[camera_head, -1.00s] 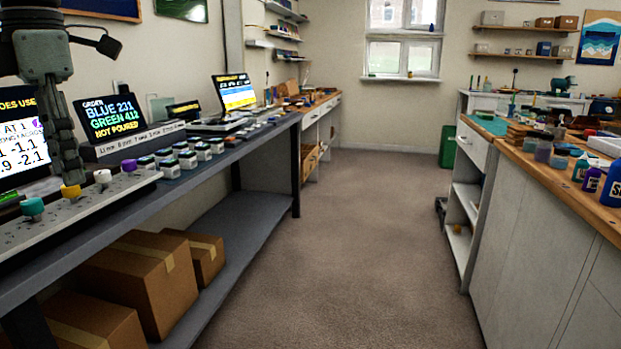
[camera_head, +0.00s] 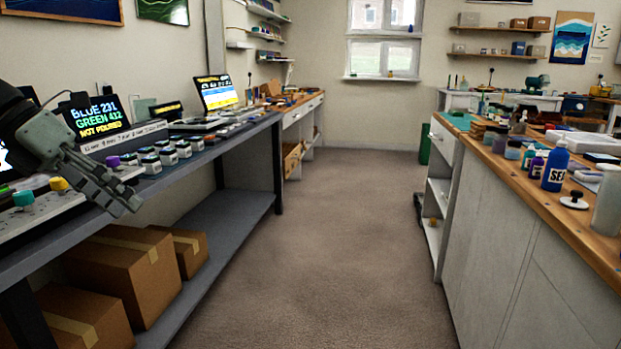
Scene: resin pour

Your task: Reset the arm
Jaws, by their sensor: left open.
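My left gripper (camera_head: 118,198) is at the left of the head view, on an arm coming in from the left edge. It points down and to the right, and its fingers reach past the front edge of the dark bench (camera_head: 240,134). It is open with nothing between the fingers. It covers part of the grey control panel (camera_head: 20,227) and its knobs. A green knob (camera_head: 23,199), a yellow knob (camera_head: 59,184) and a purple knob (camera_head: 113,162) show around it. My right gripper is not in view.
A row of small jars (camera_head: 168,156) and an order screen (camera_head: 97,117) stand on the left bench. The carpeted aisle (camera_head: 330,230) is clear. At right, a wooden counter (camera_head: 540,195) bears bottles, including a blue bottle (camera_head: 556,168).

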